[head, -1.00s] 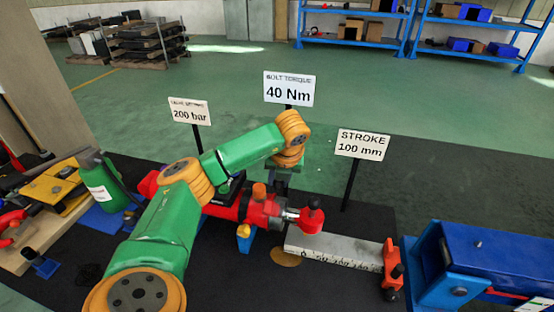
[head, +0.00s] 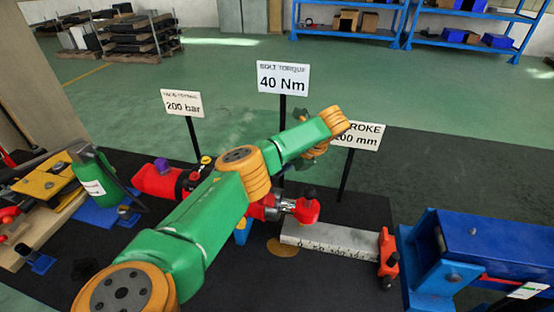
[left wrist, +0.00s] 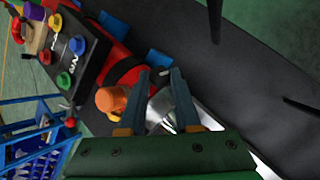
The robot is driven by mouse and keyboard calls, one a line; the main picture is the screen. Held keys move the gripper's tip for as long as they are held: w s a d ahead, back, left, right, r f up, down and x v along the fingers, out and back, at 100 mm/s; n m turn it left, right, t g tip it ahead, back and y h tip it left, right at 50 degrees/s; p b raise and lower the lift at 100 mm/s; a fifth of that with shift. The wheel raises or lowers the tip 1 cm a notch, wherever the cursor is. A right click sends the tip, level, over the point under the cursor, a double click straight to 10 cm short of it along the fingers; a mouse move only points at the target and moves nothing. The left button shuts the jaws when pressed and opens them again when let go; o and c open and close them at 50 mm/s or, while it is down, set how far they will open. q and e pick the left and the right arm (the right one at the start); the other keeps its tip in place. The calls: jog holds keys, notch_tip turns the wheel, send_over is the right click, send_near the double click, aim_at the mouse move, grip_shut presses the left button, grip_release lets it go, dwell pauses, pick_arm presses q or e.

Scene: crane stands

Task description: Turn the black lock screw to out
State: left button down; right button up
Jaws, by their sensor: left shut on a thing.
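My left gripper (left wrist: 158,92) is shut at the red cylinder (left wrist: 118,60), beside its orange cap (left wrist: 110,101) and over the bright metal rod (left wrist: 160,106). A small dark part between the fingertips seems to be the black lock screw; it is mostly hidden and I cannot tell its turn. The fingertips are hidden there. My right gripper is in neither view.
A grey stroke scale (head: 330,242) lies right of the rod, with a red clamp (head: 387,252) and a blue machine (head: 490,252) beyond. Sign posts stand behind, the 40 Nm sign (head: 283,78) in the middle. A panel of coloured knobs (left wrist: 68,58) is near the cylinder.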

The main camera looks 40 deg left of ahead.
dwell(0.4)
pick_arm(q)
jog(key=c, duration=0.6)
grip_release()
jog(key=shift+a, duration=0.1)
jog(key=v, duration=0.7)
jog(key=shift+w, duration=0.1)
